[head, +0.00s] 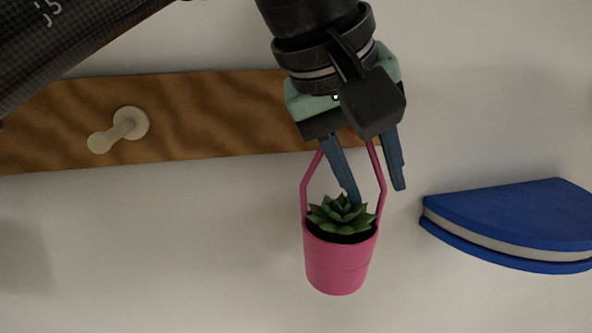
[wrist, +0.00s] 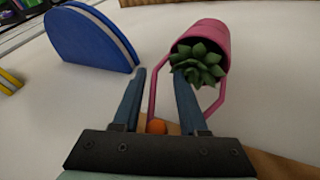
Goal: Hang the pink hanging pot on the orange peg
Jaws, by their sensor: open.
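The pink hanging pot (head: 336,264), with a green succulent in it, hangs upright below my gripper (head: 375,196) in the head view. In the wrist view the pot (wrist: 214,35) is at the upper right. My gripper (wrist: 156,80) is open, its two blue fingers apart on either side of one strand of the pot's pink handle; one finger is within the handle loop. The orange peg (wrist: 156,127) shows between the finger bases in the wrist view, by the handle's top end. My gripper mostly hides where the handle's top meets the peg.
A brown wooden board (head: 220,118) runs along the pale wall behind my gripper. A cream peg (head: 125,128) sticks out of it at the left. A blue rounded shelf (head: 520,215) is on the wall to the right. Bare wall lies below the board at left.

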